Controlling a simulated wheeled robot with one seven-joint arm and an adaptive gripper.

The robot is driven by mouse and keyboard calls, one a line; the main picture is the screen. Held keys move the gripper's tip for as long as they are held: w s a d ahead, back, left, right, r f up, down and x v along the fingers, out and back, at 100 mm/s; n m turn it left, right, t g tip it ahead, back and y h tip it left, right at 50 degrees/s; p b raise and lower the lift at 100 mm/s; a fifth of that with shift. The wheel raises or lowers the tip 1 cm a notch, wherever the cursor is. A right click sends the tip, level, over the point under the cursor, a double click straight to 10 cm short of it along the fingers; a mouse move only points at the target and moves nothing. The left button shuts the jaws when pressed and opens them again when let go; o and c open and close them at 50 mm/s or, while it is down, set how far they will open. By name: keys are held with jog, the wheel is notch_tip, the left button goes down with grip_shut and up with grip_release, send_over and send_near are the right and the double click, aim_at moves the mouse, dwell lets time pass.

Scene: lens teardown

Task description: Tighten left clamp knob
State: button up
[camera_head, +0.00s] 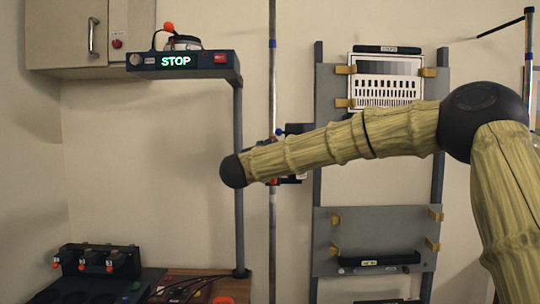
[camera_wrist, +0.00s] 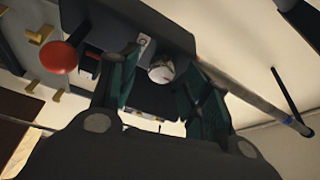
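In the wrist view my gripper (camera_wrist: 163,75) has its two green fingers apart. A pale round knob end (camera_wrist: 160,73) shows between them, with gaps on both sides. I cannot tell its depth relative to the fingertips. A dark clamp body (camera_wrist: 130,20) lies beyond the fingers, and a red ball knob (camera_wrist: 58,57) sticks out at left. In the head view my arm hides most of the gripper and the clamp on the thin upright pole (camera_head: 272,90). A small blue knob (camera_head: 279,131) shows above my arm. Which knob is the left clamp knob is not clear.
A box with a lit STOP sign (camera_head: 176,61) hangs on a post at upper left. A grey rack with a test chart (camera_head: 385,80) stands right of the pole. A black unit with several red-tipped parts (camera_head: 98,260) sits at lower left. The wall between is clear.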

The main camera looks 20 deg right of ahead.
jog(key=shift+a, duration=0.1)
jog(key=v, duration=1.2)
